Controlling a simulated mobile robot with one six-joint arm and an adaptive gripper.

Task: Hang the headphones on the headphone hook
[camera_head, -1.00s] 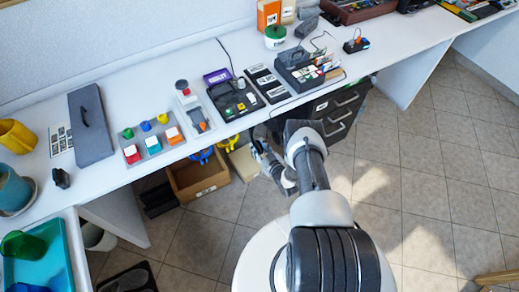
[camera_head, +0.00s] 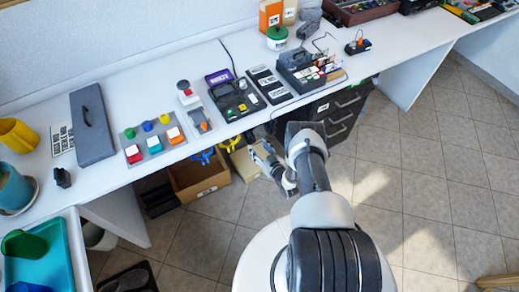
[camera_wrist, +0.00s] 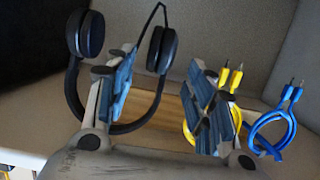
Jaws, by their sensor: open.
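Black headphones (camera_wrist: 90,34) are in the wrist view, ear cups up and headband curving down below them. My gripper (camera_wrist: 163,85) is open around the right side of the headband. Its left finger shows between the two ear cups and covers part of the band. Its right finger is to the right of the right cup, apart from it. A thin black line runs up from near the right cup; I cannot tell whether it is a cable or a hook. In the head view my gripper (camera_head: 275,168) is below the table's front edge. I cannot make out the headphone hook.
A cardboard box (camera_head: 200,180) stands on the floor beneath the table (camera_head: 150,100). Black drawers (camera_head: 335,115) are to the right. Open tiled floor lies further right.

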